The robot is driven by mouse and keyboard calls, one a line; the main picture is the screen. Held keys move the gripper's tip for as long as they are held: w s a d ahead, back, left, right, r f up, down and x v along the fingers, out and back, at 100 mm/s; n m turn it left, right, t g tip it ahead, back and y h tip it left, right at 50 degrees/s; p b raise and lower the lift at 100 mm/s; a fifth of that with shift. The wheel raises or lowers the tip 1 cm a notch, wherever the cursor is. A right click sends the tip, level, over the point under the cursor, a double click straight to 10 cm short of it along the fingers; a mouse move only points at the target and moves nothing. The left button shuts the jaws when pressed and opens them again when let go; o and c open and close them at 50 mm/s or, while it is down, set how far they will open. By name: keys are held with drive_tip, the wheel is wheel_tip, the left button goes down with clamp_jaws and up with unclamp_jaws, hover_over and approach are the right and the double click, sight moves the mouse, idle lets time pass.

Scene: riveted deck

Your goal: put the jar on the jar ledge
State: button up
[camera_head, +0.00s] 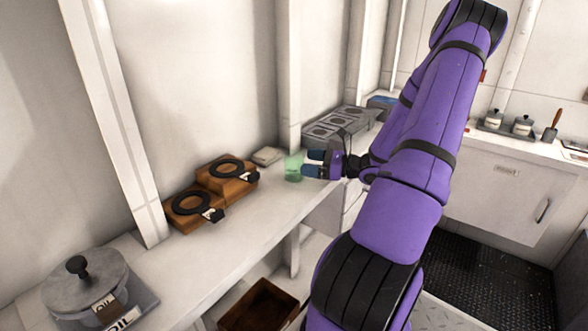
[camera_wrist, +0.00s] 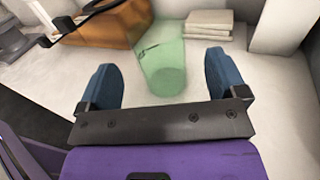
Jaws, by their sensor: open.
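A translucent green cup-shaped vessel (camera_head: 293,167), perhaps the jar, stands on the long white counter (camera_head: 257,208). My gripper (camera_head: 310,163) is open just to its right, fingers pointing toward it. In the wrist view the green vessel (camera_wrist: 163,65) lies between and slightly beyond the blue fingertips (camera_wrist: 160,62); I see no grip on it. Two lidded, labelled grey jars (camera_head: 493,118) (camera_head: 523,126) stand on a dark tray (camera_head: 508,132) on the right-hand counter. I cannot tell for sure which place is the jar ledge.
Wooden blocks with black rings (camera_head: 227,172) and pale stacked slabs (camera_head: 267,156) sit left of the green vessel. A grey unit (camera_head: 335,125) stands behind it. A lidded pot (camera_head: 85,285) is at front left. An open brown crate (camera_head: 262,306) is below the counter.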

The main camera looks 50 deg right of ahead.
sight(303, 161)
drive_tip(key=shift+x, duration=2.6)
drive_tip(key=c, duration=1.1)
drive_tip(key=shift+c, duration=0.2)
